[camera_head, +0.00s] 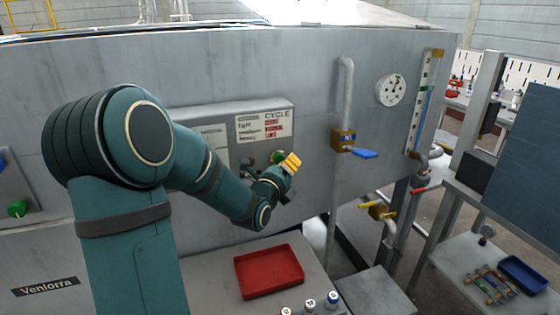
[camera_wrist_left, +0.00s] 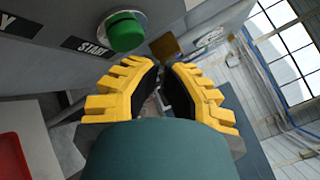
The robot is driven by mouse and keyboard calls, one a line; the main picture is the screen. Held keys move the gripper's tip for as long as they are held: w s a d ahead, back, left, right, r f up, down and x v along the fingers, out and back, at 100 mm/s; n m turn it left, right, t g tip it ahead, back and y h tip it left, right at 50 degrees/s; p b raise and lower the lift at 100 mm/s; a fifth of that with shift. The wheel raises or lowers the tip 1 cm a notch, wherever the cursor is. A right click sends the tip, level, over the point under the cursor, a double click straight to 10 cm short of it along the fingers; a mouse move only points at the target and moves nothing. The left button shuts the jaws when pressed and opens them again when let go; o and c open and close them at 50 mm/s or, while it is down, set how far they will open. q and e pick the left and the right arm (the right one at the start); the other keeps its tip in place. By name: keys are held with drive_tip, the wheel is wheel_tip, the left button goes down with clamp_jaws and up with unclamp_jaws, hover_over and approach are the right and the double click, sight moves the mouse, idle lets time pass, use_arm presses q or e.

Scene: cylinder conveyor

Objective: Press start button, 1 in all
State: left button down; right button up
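The start button is a round green knob in a metal ring (camera_wrist_left: 126,32), with a black START label (camera_wrist_left: 92,47) beside it in the left wrist view. In the head view the green button (camera_head: 278,157) shows on the machine's control panel, partly hidden by my gripper. My left gripper (camera_head: 291,163) has yellow fingers and is just in front of the panel, close to the button. In the left wrist view its fingers (camera_wrist_left: 163,68) have a narrow gap with nothing between them, and the button is apart from them. My right gripper is not in view.
A second green button (camera_head: 17,209) is on the panel at far left. A pipe with a blue-handled valve (camera_head: 364,154) and a gauge (camera_head: 391,90) are right of the panel. A red tray (camera_head: 268,271) lies below. Small capped items (camera_head: 309,305) stand nearby.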

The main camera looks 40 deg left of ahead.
use_arm(q)
drive_tip(key=shift+w+a+b, duration=0.2)
drive_tip(key=shift+a+b, duration=0.15)
drive_tip(key=shift+b, duration=0.1)
drive_tip(key=shift+w+a+b, duration=0.2)
drive_tip(key=shift+a+b, duration=0.15)
drive_tip(key=shift+a, duration=0.1)
idle(0.8)
drive_tip(key=shift+d, duration=0.1)
drive_tip(key=shift+s+d+b, duration=0.4)
drive_tip(key=shift+d+b, duration=0.05)
drive_tip(key=shift+d, duration=0.25)
drive_tip(key=shift+s+d+b, duration=0.2)
drive_tip(key=shift+s+d, duration=0.2)
drive_tip(key=shift+d, duration=0.35)
drive_tip(key=shift+s+d+b, duration=0.25)
drive_tip(key=shift+s+d, duration=0.15)
drive_tip(key=shift+d, duration=0.35)
drive_tip(key=shift+s+d+b, duration=0.2)
drive_tip(key=shift+s+d, duration=0.2)
drive_tip(key=shift+d, duration=0.35)
